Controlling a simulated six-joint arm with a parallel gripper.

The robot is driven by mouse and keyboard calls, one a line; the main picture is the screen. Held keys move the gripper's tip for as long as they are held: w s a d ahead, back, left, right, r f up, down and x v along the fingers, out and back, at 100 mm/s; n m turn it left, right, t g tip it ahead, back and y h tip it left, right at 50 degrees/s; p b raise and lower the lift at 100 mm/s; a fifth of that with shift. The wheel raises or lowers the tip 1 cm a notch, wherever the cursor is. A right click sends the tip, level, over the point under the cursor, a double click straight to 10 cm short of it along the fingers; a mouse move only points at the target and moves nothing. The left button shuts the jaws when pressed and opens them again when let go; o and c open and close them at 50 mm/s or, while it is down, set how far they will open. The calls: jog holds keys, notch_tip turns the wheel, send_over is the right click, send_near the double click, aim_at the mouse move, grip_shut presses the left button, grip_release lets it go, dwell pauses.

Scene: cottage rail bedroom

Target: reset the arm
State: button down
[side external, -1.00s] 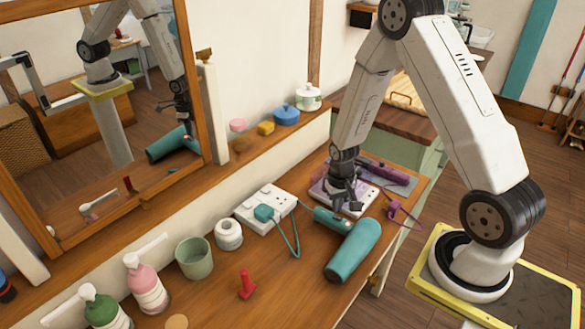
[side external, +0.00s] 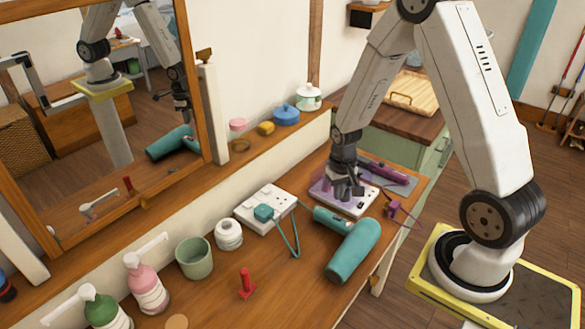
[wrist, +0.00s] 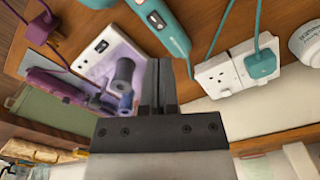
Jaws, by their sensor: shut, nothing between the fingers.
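My gripper (side external: 346,192) points down above a white and purple outlet plate (side external: 362,205) on the wooden counter. It is shut and empty. In the wrist view my gripper's two fingers (wrist: 160,75) lie side by side, with the plate (wrist: 98,48) behind and to their left. Grey-purple cylindrical pieces (wrist: 122,80) show by that plate; their exact contact with it is unclear. The teal hair dryer (side external: 352,248) lies on the counter in front of my gripper, apart from it.
A purple styling tool (side external: 385,172) lies behind the plate, and a purple plug (side external: 393,209) to its right. A white power strip (side external: 265,208) holds a teal plug. A red stand (side external: 247,284), green cup (side external: 194,258) and bottles are at left. A mirror (side external: 100,120) stands behind.

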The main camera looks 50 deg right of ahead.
jog(key=s+a+r+n+t, duration=0.1)
jog(key=s+a+r+n, duration=0.1)
jog(key=a+r, duration=0.3)
jog(key=s+a+r+n+t, duration=0.1)
jog(key=s+a+r+n, duration=0.1)
jog(key=a+r+n, duration=0.2)
jog(key=shift+s+a+r+t, duration=0.35)
jog(key=shift+a+r, duration=0.95)
jog(key=shift+a, duration=0.85)
